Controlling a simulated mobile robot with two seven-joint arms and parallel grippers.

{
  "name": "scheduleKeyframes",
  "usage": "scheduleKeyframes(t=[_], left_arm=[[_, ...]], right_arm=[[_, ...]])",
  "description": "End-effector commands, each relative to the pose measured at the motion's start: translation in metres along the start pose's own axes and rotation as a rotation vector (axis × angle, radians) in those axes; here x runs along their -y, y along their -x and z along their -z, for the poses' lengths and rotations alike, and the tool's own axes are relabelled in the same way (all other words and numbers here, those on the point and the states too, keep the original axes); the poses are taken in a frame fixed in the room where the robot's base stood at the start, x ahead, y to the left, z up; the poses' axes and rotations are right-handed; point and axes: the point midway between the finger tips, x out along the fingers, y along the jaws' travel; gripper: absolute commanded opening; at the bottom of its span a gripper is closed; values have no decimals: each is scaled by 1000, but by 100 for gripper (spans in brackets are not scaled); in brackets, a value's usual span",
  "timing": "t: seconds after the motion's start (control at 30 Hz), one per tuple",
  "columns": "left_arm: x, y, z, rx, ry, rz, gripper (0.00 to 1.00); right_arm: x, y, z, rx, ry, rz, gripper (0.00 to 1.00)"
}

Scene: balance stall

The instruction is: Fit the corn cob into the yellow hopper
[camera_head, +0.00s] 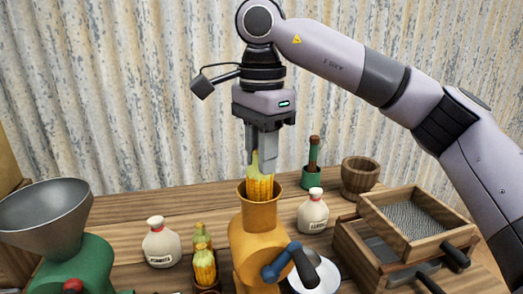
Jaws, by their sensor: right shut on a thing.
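The corn cob (260,187) is yellow with a paler green tip and stands upright. My right gripper (259,160) points down and is shut on the cob's upper end. The yellow hopper (262,217) is the cup-shaped mouth on top of an orange-yellow mill body. The cob's lower end is at the hopper's mouth and overlaps its opening. How deep it sits inside cannot be told. My left gripper is not in view.
A green mill with a grey funnel (45,215) stands at left. More corn cobs (204,266) stand in a small pot beside the yellow mill. White bottles (161,243) (313,212), a wooden mortar (360,177) and a wooden sieve box (415,225) stand around. The mill's blue-handled crank (283,262) sticks out in front.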

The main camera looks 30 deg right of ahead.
Motion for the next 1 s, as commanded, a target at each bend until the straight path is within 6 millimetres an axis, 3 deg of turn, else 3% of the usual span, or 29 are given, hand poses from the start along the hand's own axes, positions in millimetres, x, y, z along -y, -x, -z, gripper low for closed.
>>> scheduleKeyframes(t=[1.0], left_arm=[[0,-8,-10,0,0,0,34]], right_arm=[[0,-20,0,0,0,1,0]])
